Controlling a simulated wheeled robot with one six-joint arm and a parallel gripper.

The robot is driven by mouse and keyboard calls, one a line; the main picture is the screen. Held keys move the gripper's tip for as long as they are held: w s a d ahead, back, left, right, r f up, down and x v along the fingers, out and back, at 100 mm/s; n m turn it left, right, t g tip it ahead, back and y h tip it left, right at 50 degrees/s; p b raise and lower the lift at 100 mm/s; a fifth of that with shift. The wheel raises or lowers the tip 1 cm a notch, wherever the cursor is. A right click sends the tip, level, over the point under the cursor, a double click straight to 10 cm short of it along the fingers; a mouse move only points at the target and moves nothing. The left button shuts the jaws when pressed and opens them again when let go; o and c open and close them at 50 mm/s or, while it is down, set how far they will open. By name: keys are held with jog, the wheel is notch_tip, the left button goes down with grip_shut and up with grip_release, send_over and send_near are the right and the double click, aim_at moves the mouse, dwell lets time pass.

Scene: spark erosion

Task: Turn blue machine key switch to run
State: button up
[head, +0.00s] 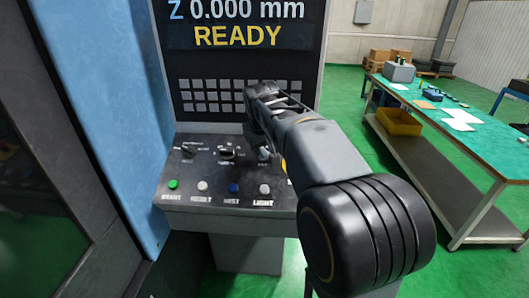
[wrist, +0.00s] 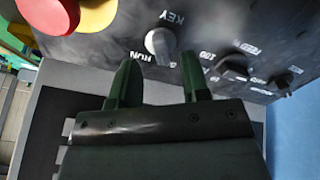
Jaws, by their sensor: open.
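The key switch (wrist: 160,42) is a small light-grey knob on the dark sloping panel. In the wrist view the word KEY is on one side of it and RUN on another; I cannot tell which way it points. My gripper (wrist: 159,60) is open, its two dark green fingers apart, with the knob just beyond and between the tips. No contact is visible. In the head view the key switch (head: 264,153) shows partly beside my gripper (head: 262,143), which hides some of the panel around it.
A red mushroom button (wrist: 50,14) on a yellow base lies left of the switch in the wrist view. A dark selector knob (wrist: 233,68) is to its right. Green START (head: 173,184), blue (head: 233,188) and pale buttons line the panel front. A green-topped table (head: 470,125) stands right.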

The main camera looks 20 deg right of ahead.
aim_at(265, 153)
jog(key=shift+x, duration=2.05)
grip_shut()
